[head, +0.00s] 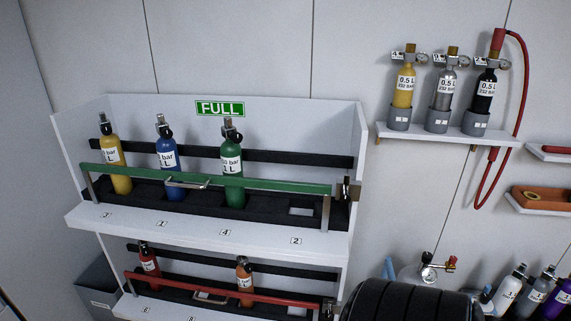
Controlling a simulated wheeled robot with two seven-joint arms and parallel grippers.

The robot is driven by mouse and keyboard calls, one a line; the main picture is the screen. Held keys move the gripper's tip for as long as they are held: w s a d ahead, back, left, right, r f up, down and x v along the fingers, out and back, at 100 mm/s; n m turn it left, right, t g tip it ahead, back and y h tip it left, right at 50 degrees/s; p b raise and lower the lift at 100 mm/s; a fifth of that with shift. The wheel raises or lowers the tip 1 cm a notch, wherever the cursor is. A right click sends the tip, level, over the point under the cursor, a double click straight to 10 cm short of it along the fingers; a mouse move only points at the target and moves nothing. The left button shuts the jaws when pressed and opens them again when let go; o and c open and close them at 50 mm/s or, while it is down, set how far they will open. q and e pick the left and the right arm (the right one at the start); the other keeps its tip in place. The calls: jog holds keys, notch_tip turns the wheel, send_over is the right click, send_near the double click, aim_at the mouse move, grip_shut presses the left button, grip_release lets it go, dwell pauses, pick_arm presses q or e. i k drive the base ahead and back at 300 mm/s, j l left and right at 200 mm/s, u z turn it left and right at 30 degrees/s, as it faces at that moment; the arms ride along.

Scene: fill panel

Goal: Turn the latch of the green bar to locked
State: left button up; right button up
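The green bar (270,184) runs across the front of the upper shelf, before the yellow (114,160), blue (167,160) and green (232,165) bottles. It has a metal pull handle (187,184) left of its middle. Its right end reaches a small metal latch (347,189) at the shelf's right side. The latch is too small for me to tell whether it is locked. Neither of my grippers is in view.
A white rack (83,218) under a FULL sign (220,108) holds the bottles. A red bar (230,295) crosses the lower shelf. A wall shelf (450,136) with three small bottles and a red hose (521,90) is at right. A black ribbed object (410,300) fills the bottom right.

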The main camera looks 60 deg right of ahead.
aim_at(345, 198)
jog(key=j+z, duration=0.1)
jog(key=z, duration=2.15)
